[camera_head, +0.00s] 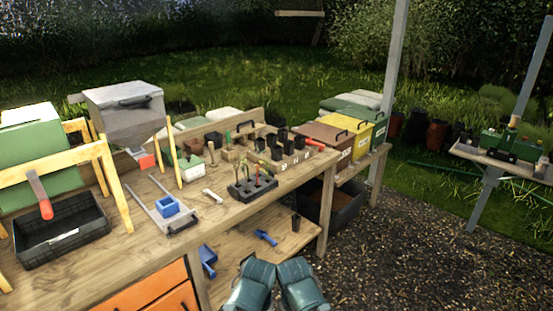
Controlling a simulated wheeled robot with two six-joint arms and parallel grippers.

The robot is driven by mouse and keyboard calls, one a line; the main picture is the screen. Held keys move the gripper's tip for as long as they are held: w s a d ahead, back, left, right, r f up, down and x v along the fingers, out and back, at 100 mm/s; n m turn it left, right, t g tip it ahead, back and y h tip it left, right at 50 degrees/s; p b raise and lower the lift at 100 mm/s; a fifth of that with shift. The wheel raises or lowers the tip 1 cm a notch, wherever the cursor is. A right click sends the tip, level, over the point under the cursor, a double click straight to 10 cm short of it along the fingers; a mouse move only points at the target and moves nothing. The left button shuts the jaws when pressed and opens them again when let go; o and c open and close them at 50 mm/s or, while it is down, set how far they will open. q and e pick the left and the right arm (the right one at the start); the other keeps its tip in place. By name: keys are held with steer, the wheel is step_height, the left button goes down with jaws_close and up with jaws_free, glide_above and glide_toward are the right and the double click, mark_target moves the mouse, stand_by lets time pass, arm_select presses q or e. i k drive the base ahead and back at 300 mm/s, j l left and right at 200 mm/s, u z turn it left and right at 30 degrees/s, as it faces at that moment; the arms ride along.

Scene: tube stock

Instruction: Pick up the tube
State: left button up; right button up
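A small black tube (296,222) stands upright near the right end of the lower wooden shelf. More black tubes (282,137) stand in a group in a wooden holder at the back right of the bench top. A black tray (240,191) with a few seedlings in it sits at the bench's front edge. I cannot tell which tube the task means. Two teal parts at the bottom middle appear to be my own arms, but no gripper fingers show.
The wooden bench (228,212) carries a black crate (62,240), a metal hopper (125,112) and a blue block (167,206). Blue scoops (265,237) lie on the lower shelf (285,245). Lidded bins (330,140) stand at the right. Gravel (420,255) on the right is open.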

mark_target(277, 157)
steer(key=i+l+u, duration=0.1)
steer(key=i+l, duration=0.15)
steer(key=i, duration=0.25)
steer(key=i+l+u, duration=0.1)
steer(key=i+l, duration=0.2)
steer(key=i, duration=0.2)
